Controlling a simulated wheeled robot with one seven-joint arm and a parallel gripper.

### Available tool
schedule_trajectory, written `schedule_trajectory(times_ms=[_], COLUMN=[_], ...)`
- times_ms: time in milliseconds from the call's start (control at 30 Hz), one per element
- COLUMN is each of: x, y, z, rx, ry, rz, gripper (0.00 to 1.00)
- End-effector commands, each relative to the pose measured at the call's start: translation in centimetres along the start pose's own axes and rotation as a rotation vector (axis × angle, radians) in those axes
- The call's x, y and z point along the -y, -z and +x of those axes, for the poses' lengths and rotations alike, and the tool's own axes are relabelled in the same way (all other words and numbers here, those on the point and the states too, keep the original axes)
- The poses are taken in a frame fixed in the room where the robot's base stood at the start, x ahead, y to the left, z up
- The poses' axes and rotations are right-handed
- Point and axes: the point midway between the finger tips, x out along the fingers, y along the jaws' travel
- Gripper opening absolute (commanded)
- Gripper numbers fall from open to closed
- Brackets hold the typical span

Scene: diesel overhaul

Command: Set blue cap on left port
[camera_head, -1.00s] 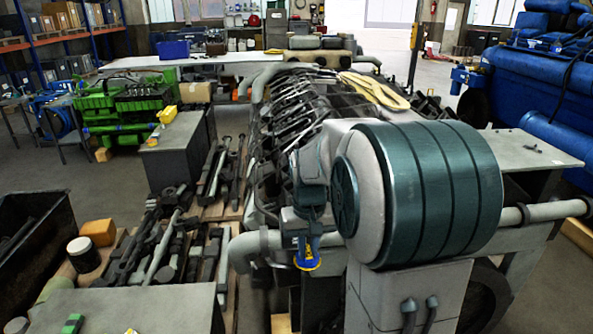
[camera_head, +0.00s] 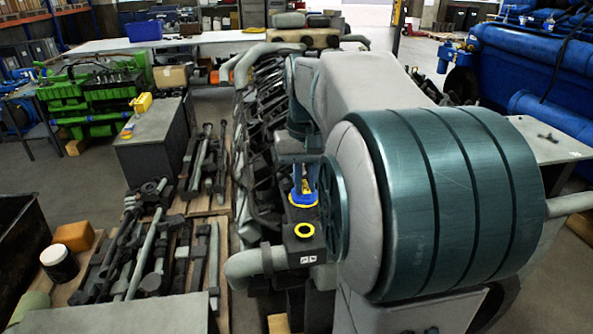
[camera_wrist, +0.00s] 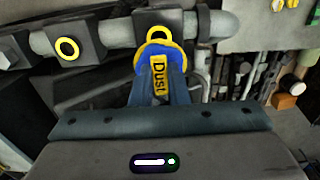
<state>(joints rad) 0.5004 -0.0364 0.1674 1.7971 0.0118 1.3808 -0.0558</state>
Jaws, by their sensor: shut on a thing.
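The blue cap (camera_wrist: 158,68) has a yellow rim and a yellow "DUST" tag. My gripper (camera_wrist: 160,88) is shut on it. In the head view the cap (camera_head: 303,197) hangs beside the big teal-banded part of my arm. In the wrist view a port with a yellow ring (camera_wrist: 67,48) sits on a dark block on a grey pipe, left of the cap and apart from it. This ringed port (camera_head: 304,230) shows just below the cap in the head view. Another dark block (camera_wrist: 158,22) lies behind the cap, its face mostly covered. I cannot tell whether the cap touches it.
The grey pipe (camera_head: 252,264) bends along the engine's near side. Pallets with dark metal parts (camera_head: 150,250) lie to the left, with a grey bench (camera_head: 150,138) behind them. A green engine (camera_head: 92,88) stands further back. My own arm hides much of the engine.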

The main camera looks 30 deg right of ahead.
Motion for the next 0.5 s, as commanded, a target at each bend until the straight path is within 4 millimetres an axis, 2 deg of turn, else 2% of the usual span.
schedule_trajectory(times_ms=[167, 500], x=[0.0, 0.0], y=[0.0, 0.0], z=[1.2, 5.6], rx=[0.000, 0.001], ry=[0.000, 0.000], rz=[-0.001, 0.000], gripper=[0.00, 0.00])
